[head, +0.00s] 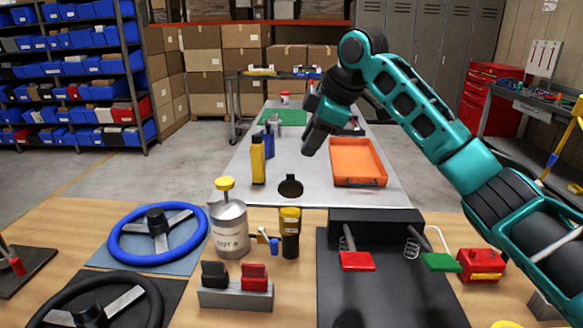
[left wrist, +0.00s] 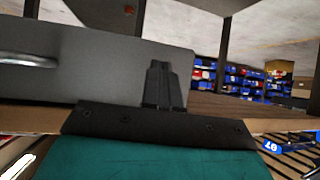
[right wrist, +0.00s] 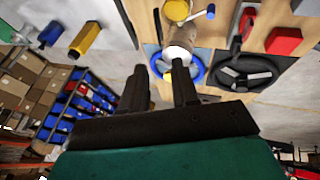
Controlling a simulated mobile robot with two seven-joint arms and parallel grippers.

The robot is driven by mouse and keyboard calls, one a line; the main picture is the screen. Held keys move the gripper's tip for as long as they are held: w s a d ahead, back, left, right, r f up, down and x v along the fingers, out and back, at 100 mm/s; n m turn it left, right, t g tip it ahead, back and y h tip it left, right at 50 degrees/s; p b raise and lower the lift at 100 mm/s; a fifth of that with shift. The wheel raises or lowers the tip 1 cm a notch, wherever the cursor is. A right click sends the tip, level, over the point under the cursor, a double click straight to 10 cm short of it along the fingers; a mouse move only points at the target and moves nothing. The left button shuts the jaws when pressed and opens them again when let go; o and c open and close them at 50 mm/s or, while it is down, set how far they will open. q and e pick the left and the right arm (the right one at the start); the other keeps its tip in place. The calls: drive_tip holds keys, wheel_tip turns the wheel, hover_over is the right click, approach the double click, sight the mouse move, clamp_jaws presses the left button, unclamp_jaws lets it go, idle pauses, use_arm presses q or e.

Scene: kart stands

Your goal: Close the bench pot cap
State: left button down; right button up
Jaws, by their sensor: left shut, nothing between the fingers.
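The bench pot (head: 290,238) is a small dark jar with a yellow rim, standing on the wooden bench. Its round black cap (head: 290,186) stands raised behind the rim, so the pot is open. What looks like the pot's yellow top (right wrist: 178,9) shows at the upper edge of the right wrist view. My right gripper (head: 309,146) is above and beyond the pot, apart from the cap. Its two fingers are spread with nothing between them in the right wrist view (right wrist: 157,88). My left gripper (left wrist: 165,85) is shut and empty, seen only in the left wrist view.
A silver can (head: 230,230) with a yellow knob stands left of the pot. A blue lever (head: 269,241) sits close beside the pot. A red-and-black switch block (head: 236,290) lies in front. Behind are a yellow bottle (head: 258,160) and an orange tray (head: 357,162). Pedals (head: 357,261) stand to the right.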

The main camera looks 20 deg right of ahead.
approach(291, 186)
drive_tip(key=w+f, duration=0.1)
drive_tip(key=w+a+f, duration=0.1)
drive_tip(key=f, duration=0.1)
drive_tip(key=w+a+f, duration=0.1)
drive_tip(key=shift+w+a+f, duration=0.1)
drive_tip(key=shift+f, duration=0.05)
clamp_jaws()
idle(1.4)
